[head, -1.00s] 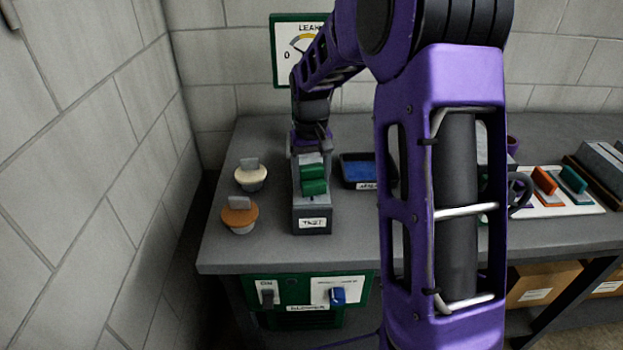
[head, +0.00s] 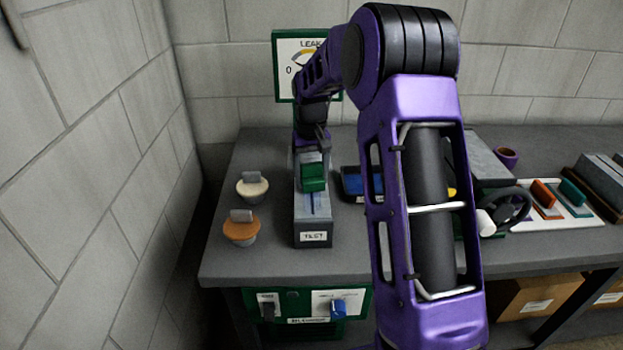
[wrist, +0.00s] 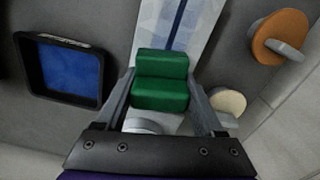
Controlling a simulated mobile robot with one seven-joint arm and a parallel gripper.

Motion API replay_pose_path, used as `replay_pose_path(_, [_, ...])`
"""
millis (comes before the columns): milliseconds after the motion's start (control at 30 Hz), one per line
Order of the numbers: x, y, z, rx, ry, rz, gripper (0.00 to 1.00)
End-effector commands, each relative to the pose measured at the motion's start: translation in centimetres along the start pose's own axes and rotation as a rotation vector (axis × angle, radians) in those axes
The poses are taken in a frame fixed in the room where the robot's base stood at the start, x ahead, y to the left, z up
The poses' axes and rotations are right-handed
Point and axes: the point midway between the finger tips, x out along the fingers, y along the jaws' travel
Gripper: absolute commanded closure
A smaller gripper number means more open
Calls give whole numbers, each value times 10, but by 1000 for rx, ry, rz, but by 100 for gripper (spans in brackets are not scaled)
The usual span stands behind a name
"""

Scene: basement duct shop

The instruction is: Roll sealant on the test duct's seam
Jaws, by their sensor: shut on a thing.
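The grey test duct (head: 312,236), labelled TEST, lies on the bench with its labelled end towards me. A blue stripe (head: 313,204) runs along the middle of its top. It also shows in the wrist view (wrist: 176,20). My gripper (wrist: 161,84) is shut on the green handle of the sealant roller (wrist: 160,94), which also shows over the duct in the head view (head: 313,178). The roller's contact with the duct is hidden. A black tray with blue sealant (wrist: 70,72) is beside the duct; my arm partly hides it in the head view (head: 352,183).
A cream-topped plug (head: 252,187) and an orange plug (head: 241,229) stand left of the duct. A leak gauge (head: 290,75) is on the back wall. A green panel with a blue knob (head: 338,307) is below the bench edge. A black handwheel (head: 512,208) is at right.

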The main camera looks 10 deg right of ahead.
Motion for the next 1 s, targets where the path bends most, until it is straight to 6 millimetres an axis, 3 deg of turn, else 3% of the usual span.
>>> replay_pose_path(367, [2, 5, -27, 1, -3, 0, 75])
replay_pose_path(400, [1, 6, -30, 1, -1, 0, 83])
replay_pose_path(467, [1, 6, -33, 0, -1, 0, 82])
replay_pose_path(500, [1, 7, -35, 0, 0, 0, 91])
replay_pose_path(567, [0, 7, -36, 0, 3, 0, 91])
replay_pose_path(600, [-1, 7, -37, 0, 4, 1, 100])
replay_pose_path(767, [-3, 7, -34, 0, 8, 2, 100])
replay_pose_path(1000, [-4, 3, -12, 0, 6, 1, 100])
